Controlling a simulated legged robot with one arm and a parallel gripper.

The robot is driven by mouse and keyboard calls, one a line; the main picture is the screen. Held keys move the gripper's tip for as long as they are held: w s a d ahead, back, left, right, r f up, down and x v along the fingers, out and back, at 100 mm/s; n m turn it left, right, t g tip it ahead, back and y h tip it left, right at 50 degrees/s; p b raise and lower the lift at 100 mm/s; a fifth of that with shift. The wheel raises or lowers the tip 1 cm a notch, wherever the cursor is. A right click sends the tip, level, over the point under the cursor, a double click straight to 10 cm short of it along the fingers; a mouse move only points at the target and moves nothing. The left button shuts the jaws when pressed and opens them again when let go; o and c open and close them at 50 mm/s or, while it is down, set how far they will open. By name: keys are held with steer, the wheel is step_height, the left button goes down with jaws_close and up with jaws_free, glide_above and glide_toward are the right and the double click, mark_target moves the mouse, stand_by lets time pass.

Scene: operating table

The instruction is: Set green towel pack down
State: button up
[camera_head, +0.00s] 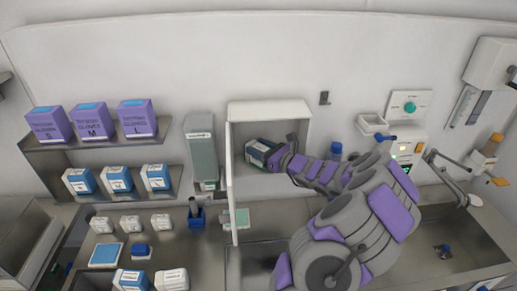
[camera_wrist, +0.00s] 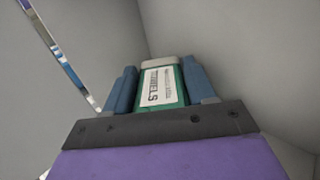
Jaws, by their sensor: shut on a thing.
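The green towel pack (camera_wrist: 163,86) has a white label reading "TOWELS" and a pale top edge. My gripper (camera_wrist: 161,70) is shut on it, with one blue finger on each side of the pack. In the head view, my gripper (camera_head: 264,155) reaches inside the open white wall cabinet (camera_head: 270,110) from the right. The pack (camera_head: 256,151) shows there only in part, near the cabinet's left inner side. I cannot tell whether the pack's underside touches the cabinet floor.
The cabinet door (camera_head: 235,190) stands open on the left, sticking out toward the camera. A tall grey-green dispenser (camera_head: 202,155) hangs left of it. Purple glove boxes (camera_head: 90,121) and blue-white packs (camera_head: 117,179) fill the left shelves.

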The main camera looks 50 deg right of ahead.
steer(key=shift+d, duration=0.2)
steer(key=o, duration=1.2)
steer(key=shift+a+r, duration=0.1)
steer(key=shift+a, duration=0.25)
steer(key=shift+s+d, duration=0.2)
steer(key=shift+s, duration=0.25)
steer(key=s, duration=0.7)
steer(key=s+d, duration=0.1)
steer(key=s, duration=0.3)
steer(key=shift+s+p, duration=0.1)
steer(key=shift+p, duration=0.2)
